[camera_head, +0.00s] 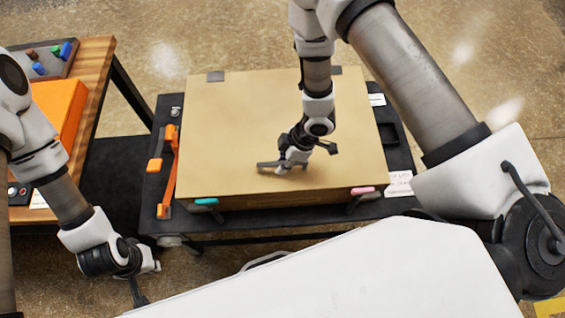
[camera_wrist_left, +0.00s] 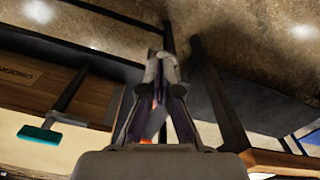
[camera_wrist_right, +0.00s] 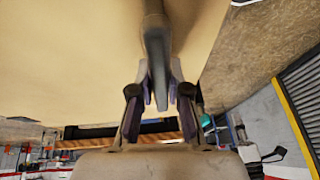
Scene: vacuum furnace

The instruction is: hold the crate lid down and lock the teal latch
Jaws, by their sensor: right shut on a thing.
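The crate has a flat tan lid (camera_head: 250,130), which lies closed on top. The teal latch (camera_head: 206,201) sticks out at the front left edge of the crate. It also shows in the left wrist view (camera_wrist_left: 40,134), left of the gripper and apart from it. My right gripper (camera_head: 290,163) is over the front middle of the lid, shut on a grey bar-like handle (camera_wrist_right: 156,60). The handle's grip point is partly hidden by the fingers. My left gripper (camera_head: 152,266) is in front and left of the crate, low and clear of the latch. Its fingertips (camera_wrist_left: 160,68) meet, with nothing between them.
A pink latch (camera_head: 362,190) is at the front right of the crate. An orange-handled bar (camera_head: 168,170) stands on the black cart (camera_head: 150,215) beside the crate's left side. A wooden bench (camera_head: 97,55) with an orange box (camera_head: 60,105) is at the left.

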